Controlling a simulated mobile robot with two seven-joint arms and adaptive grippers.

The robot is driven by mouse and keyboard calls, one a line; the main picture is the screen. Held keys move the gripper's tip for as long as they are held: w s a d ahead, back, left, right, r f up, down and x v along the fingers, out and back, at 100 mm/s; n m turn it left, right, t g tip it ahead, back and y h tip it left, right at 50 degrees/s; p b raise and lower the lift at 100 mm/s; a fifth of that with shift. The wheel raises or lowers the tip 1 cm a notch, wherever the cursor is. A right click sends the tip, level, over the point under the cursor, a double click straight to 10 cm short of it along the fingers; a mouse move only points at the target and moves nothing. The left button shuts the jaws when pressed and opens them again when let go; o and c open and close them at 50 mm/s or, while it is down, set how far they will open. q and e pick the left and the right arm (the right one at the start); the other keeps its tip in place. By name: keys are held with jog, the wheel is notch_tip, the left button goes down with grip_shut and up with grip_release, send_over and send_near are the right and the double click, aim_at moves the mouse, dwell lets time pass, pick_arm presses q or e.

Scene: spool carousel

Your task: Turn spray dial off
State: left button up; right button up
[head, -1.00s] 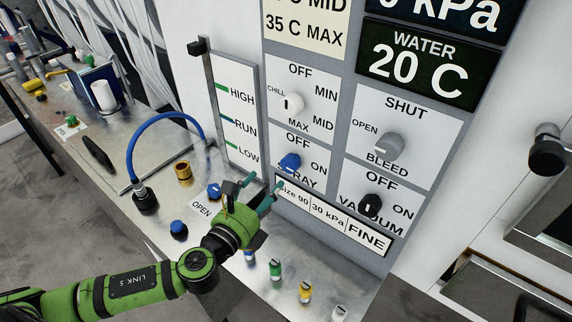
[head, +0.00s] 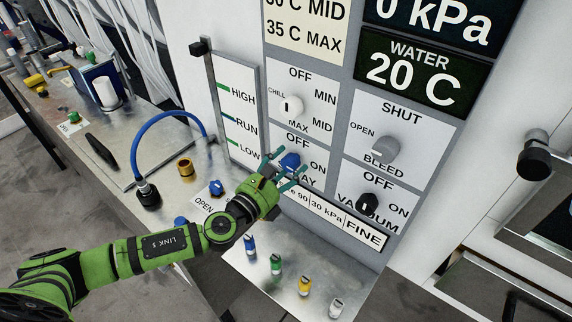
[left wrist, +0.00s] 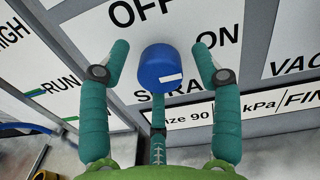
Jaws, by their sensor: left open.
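The spray dial (head: 290,161) is a blue knob on the white control panel, between the OFF and ON labels, above the partly covered word SPRAY. It also shows in the left wrist view (left wrist: 158,62), with a white mark on its lower right face, towards the ON side. My left gripper (head: 286,165) is open, its teal fingers reaching to the panel around the dial. In the left wrist view one finger stands on each side of the dial (left wrist: 161,55), with a gap on both sides. My right gripper is not in view.
Close by on the panel are the white chill dial (head: 292,105), the grey bleed dial (head: 385,149) and the black vacuum dial (head: 368,203). A size label strip (head: 345,222) lies just below. Several small coloured bottles (head: 304,285) stand on the metal bench below.

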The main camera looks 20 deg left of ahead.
pick_arm(q)
jog(key=shift+c, duration=0.4)
jog(key=c, duration=1.1)
jog(key=shift+o, duration=0.2)
jog(key=shift+n, duration=0.3)
jog(key=n+b, duration=0.1)
jog(key=n, duration=0.7)
jog(key=shift+a+r, duration=0.1)
jog(key=shift+r, duration=0.05)
jog(key=n, duration=0.4)
jog(key=shift+w, duration=0.1)
jog(key=shift+n+p, duration=0.5)
jog(key=shift+n, duration=2)
